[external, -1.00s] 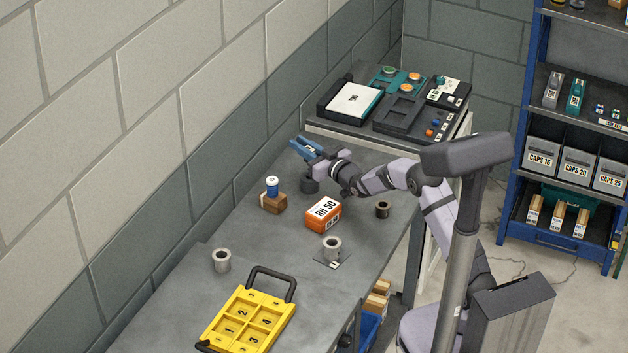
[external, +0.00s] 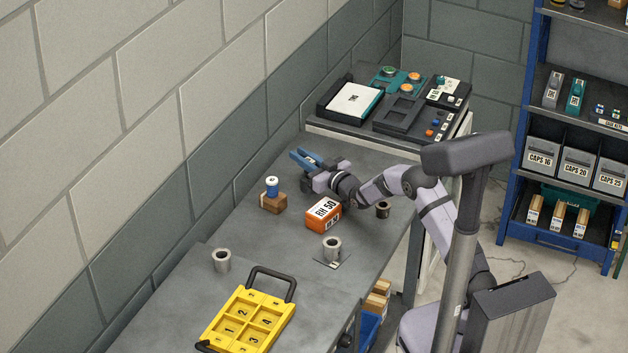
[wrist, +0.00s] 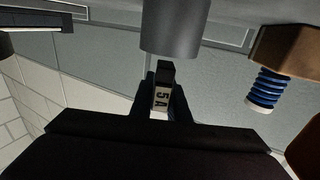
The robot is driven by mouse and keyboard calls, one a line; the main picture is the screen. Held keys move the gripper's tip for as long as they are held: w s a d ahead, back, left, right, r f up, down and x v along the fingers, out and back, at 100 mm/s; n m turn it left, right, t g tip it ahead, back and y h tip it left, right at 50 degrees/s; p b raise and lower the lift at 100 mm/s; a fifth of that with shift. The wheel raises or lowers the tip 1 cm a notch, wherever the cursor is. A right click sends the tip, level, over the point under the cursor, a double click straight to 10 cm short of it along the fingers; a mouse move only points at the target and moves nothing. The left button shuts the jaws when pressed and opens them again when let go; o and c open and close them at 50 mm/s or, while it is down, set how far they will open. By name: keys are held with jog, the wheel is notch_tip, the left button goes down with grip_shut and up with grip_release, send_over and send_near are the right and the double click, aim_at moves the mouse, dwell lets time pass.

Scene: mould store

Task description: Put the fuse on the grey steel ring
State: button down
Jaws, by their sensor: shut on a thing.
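My gripper (external: 306,159), with blue fingers, is shut on the fuse, a small block with a pale "5A" label and a dark end. The fuse (wrist: 162,97) shows between the fingers in the wrist view; in the external view it is mostly hidden. A dark grey cylinder stands just below my gripper, largely hidden by it in the external view; the wrist view shows this grey cylinder (wrist: 172,30) close beyond the fuse's end. I cannot tell whether they touch. Two lighter grey rings stand nearer: one ring (external: 222,260) on the bench, another (external: 332,246) on a small plate.
A wooden block (external: 273,203) with a blue-and-white coil (external: 272,187) stands left of my gripper. An orange box (external: 323,216) and a brown ring (external: 383,209) stand nearer. A yellow tray (external: 205,340) lies in front.

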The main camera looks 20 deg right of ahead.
jog(key=shift+s+f, duration=0.1)
jog(key=shift+f, duration=0.25)
jog(key=shift+s+f+b, duration=0.1)
jog(key=shift+f+b, duration=0.25)
jog(key=shift+b, duration=0.1)
jog(key=c, duration=1.7)
grip_release()
jog(key=shift+f, duration=0.15)
jog(key=shift+r, duration=0.2)
jog(key=shift+r+p, duration=0.4)
jog(key=shift+p, duration=0.4)
jog(key=shift+s+d+f, duration=0.1)
jog(key=shift+f, duration=0.05)
jog(key=v, duration=0.3)
jog(key=b+v, duration=0.1)
jog(key=v, duration=0.3)
jog(key=r+b+v, duration=0.1)
jog(key=v, duration=0.3)
jog(key=shift+s+d, duration=0.1)
jog(key=shift+s, duration=0.05)
